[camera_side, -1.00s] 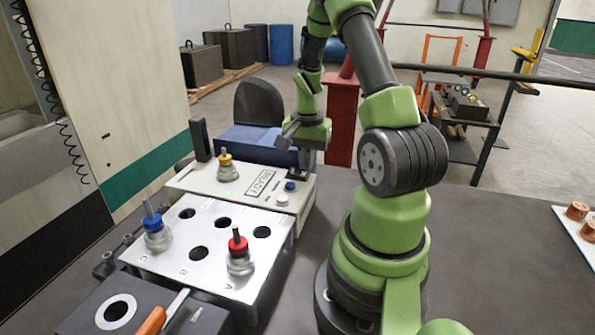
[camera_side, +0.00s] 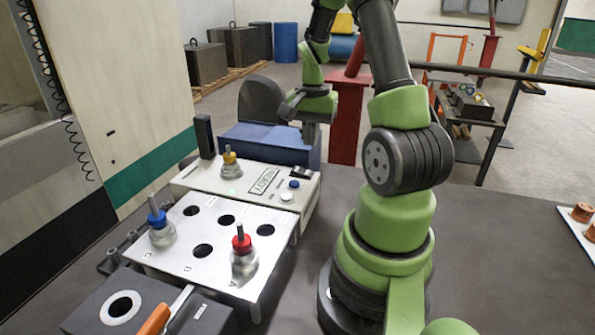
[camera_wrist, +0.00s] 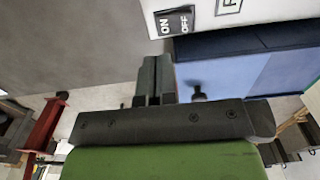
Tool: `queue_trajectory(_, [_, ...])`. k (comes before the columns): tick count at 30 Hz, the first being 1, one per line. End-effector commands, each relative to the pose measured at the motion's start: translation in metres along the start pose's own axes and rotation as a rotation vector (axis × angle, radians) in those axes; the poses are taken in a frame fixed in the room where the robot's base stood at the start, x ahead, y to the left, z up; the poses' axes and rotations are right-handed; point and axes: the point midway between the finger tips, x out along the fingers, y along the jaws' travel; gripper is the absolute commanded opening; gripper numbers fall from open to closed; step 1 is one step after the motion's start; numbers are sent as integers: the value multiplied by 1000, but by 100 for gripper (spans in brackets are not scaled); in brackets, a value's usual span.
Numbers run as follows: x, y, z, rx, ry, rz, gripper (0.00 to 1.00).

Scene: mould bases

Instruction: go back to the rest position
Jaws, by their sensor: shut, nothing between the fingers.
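My gripper (camera_side: 308,138) is in the upper middle of the side view, pointing down in front of the blue box, behind the console's far right corner. Its fingers are shut and empty. In the wrist view the two dark fingers (camera_wrist: 154,75) lie side by side with nothing between them. They are apart from the console, whose ON/OFF switch (camera_wrist: 175,21) shows at the top of that view.
The console (camera_side: 215,182) bears a yellow-topped piece (camera_side: 231,163) and two buttons. The white holed plate (camera_side: 190,262) bears a blue-topped piece (camera_side: 160,225) and a red-topped piece (camera_side: 243,255). A blue box (camera_side: 255,142) stands behind. The right tabletop is mostly clear.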

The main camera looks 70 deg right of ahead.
Motion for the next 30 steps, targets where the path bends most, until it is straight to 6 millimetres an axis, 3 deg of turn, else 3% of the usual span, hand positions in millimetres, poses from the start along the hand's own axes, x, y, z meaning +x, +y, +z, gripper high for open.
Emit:
queue_trajectory(7, [-4, -3, 4, -18, 7, -8, 0])
queue_trajectory(11, [-31, -20, 26, -123, 46, -56, 0])
queue_trajectory(15, [-78, -39, 79, -339, 110, -159, 0])
queue_trajectory(19, [-115, -40, 137, -562, 159, -275, 0])
queue_trajectory(24, [-146, -17, 204, -845, 204, -439, 0])
queue_trajectory(30, [-160, 17, 250, -1086, 223, -595, 0])
